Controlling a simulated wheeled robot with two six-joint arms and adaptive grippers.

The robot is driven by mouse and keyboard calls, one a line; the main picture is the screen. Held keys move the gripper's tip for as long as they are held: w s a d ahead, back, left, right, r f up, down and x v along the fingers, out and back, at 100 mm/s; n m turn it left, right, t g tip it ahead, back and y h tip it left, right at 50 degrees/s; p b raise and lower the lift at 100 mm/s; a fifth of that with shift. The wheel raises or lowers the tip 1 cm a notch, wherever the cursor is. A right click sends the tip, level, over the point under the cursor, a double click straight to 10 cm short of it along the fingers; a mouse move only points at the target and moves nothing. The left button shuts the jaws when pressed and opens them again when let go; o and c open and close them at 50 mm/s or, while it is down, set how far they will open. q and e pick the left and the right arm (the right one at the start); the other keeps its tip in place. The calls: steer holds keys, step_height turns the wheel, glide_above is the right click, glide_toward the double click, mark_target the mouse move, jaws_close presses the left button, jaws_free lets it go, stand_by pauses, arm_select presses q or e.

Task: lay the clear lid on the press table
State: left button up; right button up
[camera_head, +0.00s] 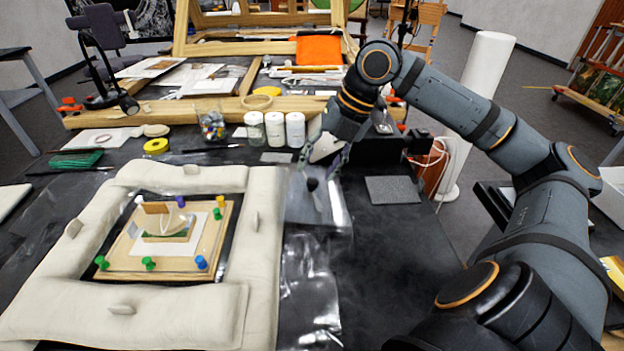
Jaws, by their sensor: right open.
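A clear, glossy sheet that looks like the lid (335,212) lies on the dark table, right of the padded frame. A small dark knob (312,185) shows on it. My right gripper (320,168) points down over the lid's far part, fingers apart around the area just above the knob. I cannot tell whether the fingers touch it. A wooden board (130,268), which may be the press table, lies inside the cream padded frame (190,308). It bears a white sheet, a small gilt-edged fragment and several coloured pins. My left gripper is not in view.
Crumpled clear film (308,290) lies in front of the lid. White jars (295,129) and a jar of coloured bits (212,127) stand behind the frame. A grey pad (393,190) lies right of the lid.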

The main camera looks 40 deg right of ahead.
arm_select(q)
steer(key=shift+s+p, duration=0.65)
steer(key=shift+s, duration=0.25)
arm_select(e)
steer(key=v, duration=0.8)
steer(key=shift+a, duration=0.1)
